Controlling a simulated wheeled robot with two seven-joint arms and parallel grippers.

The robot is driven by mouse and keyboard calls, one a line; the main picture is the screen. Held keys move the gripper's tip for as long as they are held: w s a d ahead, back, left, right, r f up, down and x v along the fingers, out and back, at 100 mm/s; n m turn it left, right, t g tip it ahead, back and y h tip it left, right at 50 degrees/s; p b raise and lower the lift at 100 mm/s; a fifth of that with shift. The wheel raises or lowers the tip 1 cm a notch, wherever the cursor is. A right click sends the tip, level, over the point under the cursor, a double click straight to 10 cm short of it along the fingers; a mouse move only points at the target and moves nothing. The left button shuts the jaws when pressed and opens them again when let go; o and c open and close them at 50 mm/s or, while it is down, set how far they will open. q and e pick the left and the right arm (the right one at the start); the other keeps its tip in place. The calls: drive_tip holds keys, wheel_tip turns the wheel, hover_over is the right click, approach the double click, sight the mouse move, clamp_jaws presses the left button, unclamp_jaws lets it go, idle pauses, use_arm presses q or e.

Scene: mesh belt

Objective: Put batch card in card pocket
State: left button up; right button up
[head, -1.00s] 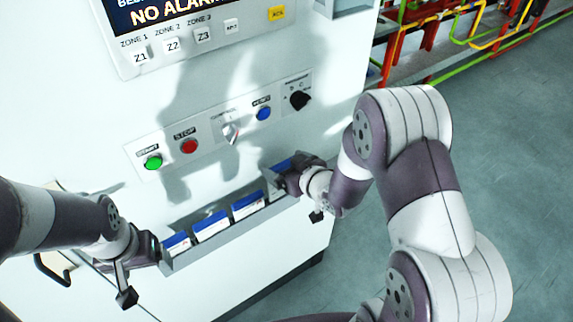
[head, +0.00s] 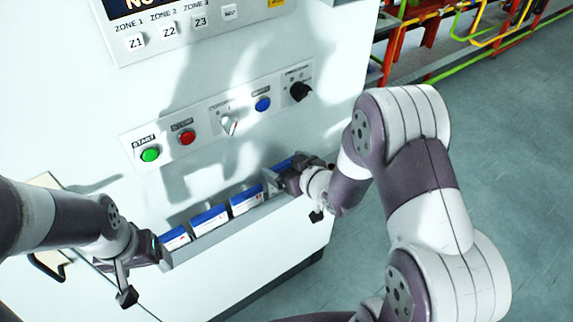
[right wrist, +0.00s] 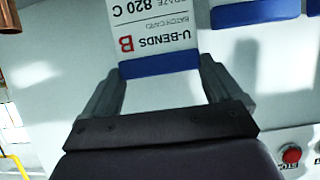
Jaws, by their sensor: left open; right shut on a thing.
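The batch card (right wrist: 160,30) is white with a blue band and reads "U-BENDS B", "820 C", upside down in the right wrist view. My right gripper (right wrist: 160,74) is shut on its blue-banded end. In the head view my right gripper (head: 284,180) is at the right end of a grey card rack (head: 225,235) on the white cabinet front. The gripper hides much of the card there, so I cannot tell how deep it sits in a pocket. My left gripper (head: 143,262) is open and empty by the rack's left end.
Several blue-topped cards (head: 209,219) stand in the rack, left of my right gripper. Above are a green start button (head: 150,155), a red stop button (head: 187,138), a selector (head: 229,124), a blue button (head: 263,104) and a black knob (head: 300,91). Open floor lies right.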

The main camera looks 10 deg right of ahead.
drive_tip(key=shift+f+b, duration=1.45)
drive_tip(key=shift+f, duration=0.3)
drive_tip(key=o, duration=1.4)
drive_tip(key=v, duration=1.2)
drive_tip(key=shift+s+d+r, duration=0.1)
drive_tip(key=shift+s, duration=0.25)
